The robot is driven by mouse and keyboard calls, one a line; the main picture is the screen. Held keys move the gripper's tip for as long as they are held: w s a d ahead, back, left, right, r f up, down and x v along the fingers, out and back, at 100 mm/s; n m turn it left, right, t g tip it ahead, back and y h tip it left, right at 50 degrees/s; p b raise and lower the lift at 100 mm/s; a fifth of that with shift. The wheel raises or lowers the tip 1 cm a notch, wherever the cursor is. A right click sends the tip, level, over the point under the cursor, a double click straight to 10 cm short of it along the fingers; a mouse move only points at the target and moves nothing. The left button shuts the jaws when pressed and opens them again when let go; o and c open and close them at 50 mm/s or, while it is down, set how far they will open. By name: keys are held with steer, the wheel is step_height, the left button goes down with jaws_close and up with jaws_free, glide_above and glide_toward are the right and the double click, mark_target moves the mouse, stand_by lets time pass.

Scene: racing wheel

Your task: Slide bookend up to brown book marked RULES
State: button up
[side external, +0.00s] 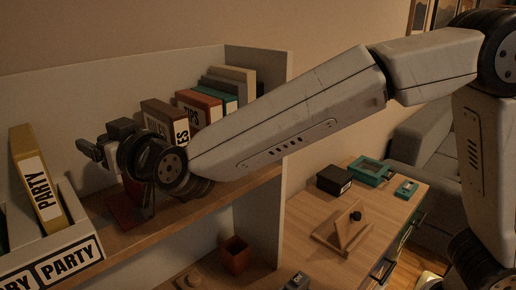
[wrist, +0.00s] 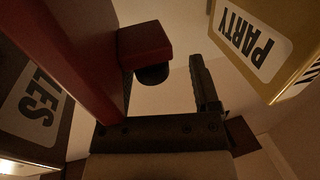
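The brown book marked RULES (side external: 160,112) stands at the near end of the shelf's row of books; my wrist partly covers its label. In the wrist view the book (wrist: 35,105) shows "LES" at the left. The dark red bookend (side external: 124,208) stands on the shelf, mostly hidden behind my gripper. In the wrist view its red upright (wrist: 80,55) is large, with a red block sticking out toward the middle. My gripper (side external: 100,143) is beside the bookend. Its fingers (wrist: 168,85) are apart, one close along the red upright. I cannot tell whether bookend and book touch.
A white box marked PARTY (side external: 72,255) holds a tilted yellow PARTY book (side external: 38,180) at the left; this book also shows in the wrist view (wrist: 270,45). Several other books stand behind the brown one. A wooden desk (side external: 300,225) with small items lies below right.

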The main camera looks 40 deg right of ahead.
steer(key=v, duration=0.6)
step_height(320, 180, up, 16)
steer(key=a+r+n+g+y, duration=0.5)
steer(key=a+n+g+y, duration=0.1)
steer(key=a+y, duration=0.3)
steer(key=shift+r, duration=0.4)
stand_by(0.7)
steer(key=shift+a, duration=0.1)
steer(key=shift+f, duration=0.1)
